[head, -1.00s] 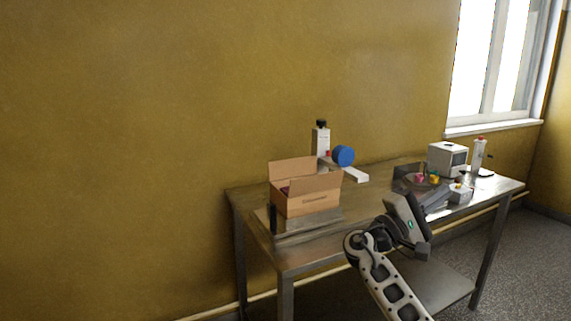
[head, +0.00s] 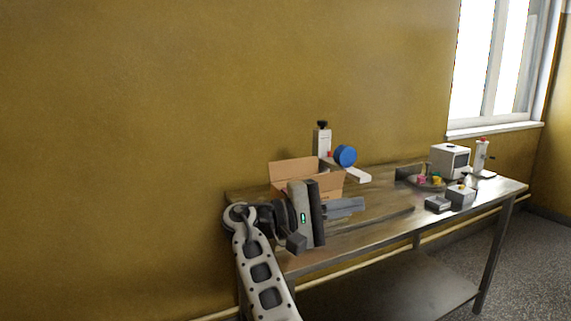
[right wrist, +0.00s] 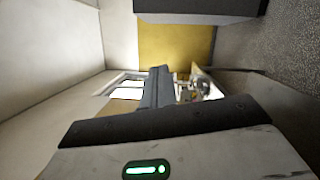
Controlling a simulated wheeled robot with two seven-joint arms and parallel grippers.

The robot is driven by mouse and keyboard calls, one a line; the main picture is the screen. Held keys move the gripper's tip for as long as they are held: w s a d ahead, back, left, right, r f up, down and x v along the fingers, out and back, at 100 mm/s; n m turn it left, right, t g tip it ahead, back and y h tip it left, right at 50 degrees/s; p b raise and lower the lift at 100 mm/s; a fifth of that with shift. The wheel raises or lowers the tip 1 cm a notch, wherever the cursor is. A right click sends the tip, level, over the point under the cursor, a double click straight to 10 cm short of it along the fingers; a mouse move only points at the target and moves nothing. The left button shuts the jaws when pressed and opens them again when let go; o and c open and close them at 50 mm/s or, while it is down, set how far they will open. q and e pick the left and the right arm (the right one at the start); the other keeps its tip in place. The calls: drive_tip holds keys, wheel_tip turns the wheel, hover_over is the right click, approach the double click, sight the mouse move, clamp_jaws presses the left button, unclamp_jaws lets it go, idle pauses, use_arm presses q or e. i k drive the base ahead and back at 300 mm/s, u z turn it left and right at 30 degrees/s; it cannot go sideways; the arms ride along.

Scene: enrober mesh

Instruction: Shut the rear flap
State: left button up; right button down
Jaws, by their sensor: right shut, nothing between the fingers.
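The open cardboard box (head: 334,188) stands on the left part of the metal table. Its rear flap (head: 290,170) stands up along the wall side of the box. My right gripper (head: 361,206) is in front of the box in the head view, with its shut, empty fingers pointing right. Its body hides most of the box's front and its contents. In the right wrist view my fingers (right wrist: 161,86) show together, and I cannot make out the box there. My left gripper is not in view.
A white device with a black knob (head: 321,139) and a blue disc (head: 345,155) stand behind the box. At the table's right are a white machine (head: 447,160), a bottle (head: 481,155) and small grey boxes (head: 460,194). The middle of the table (head: 385,200) is fairly clear.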

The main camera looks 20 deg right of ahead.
sight(287, 170)
drive_tip(key=i, duration=1.95)
